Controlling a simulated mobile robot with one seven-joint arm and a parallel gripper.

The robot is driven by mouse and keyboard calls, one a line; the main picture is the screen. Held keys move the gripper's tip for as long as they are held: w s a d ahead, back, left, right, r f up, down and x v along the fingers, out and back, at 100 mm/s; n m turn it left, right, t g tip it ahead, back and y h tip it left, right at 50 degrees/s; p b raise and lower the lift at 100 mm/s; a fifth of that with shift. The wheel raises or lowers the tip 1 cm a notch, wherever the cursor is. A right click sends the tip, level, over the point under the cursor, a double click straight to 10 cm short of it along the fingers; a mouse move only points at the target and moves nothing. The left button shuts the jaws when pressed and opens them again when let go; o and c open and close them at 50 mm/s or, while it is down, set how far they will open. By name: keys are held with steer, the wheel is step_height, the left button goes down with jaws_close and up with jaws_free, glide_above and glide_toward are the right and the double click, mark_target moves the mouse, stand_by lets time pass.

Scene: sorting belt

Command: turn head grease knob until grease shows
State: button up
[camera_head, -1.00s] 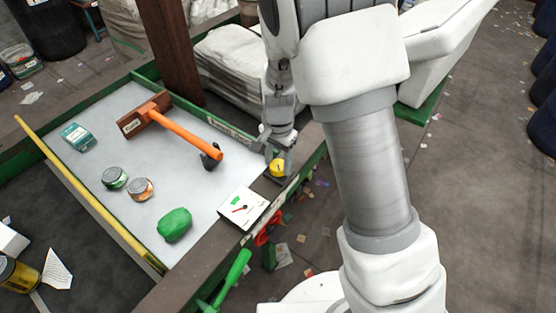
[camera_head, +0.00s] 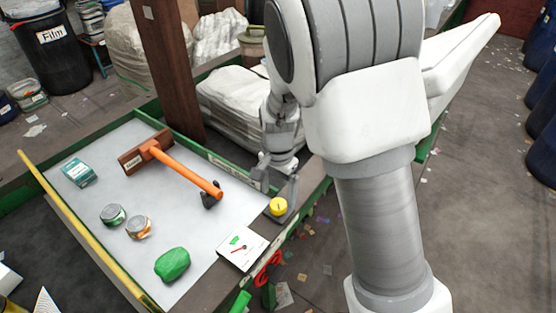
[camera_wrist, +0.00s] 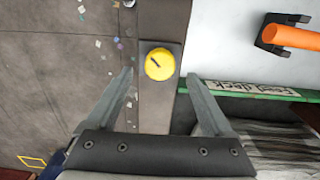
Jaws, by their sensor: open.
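The yellow grease knob (camera_head: 278,206) sits on a dark plate on the belt frame's edge. In the wrist view the knob (camera_wrist: 159,64) is round with a dark pointer mark slanting across its top. My gripper (camera_head: 279,180) is beside the knob in the head view. In the wrist view my gripper (camera_wrist: 164,80) is open, its fingers spread to either side of the knob's line, with nothing between them. A white gauge (camera_head: 243,247) with a green band and a red needle lies near the knob. No grease can be made out.
The pale belt (camera_head: 150,230) holds an orange-handled tool (camera_head: 185,172), a teal box (camera_head: 78,173), two small tins and a green lump (camera_head: 172,264). A brown post (camera_head: 168,70) rises behind the belt. A green rail (camera_wrist: 240,90) runs near the right finger.

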step_height(320, 180, up, 14)
stand_by(0.3)
steer(key=n+p, duration=0.6)
steer(key=n, duration=1.2)
glide_toward(278, 203)
step_height(278, 203, down, 9)
steer(key=shift+f, duration=0.1)
steer(key=c, duration=1.4)
steer(key=shift+o, duration=0.2)
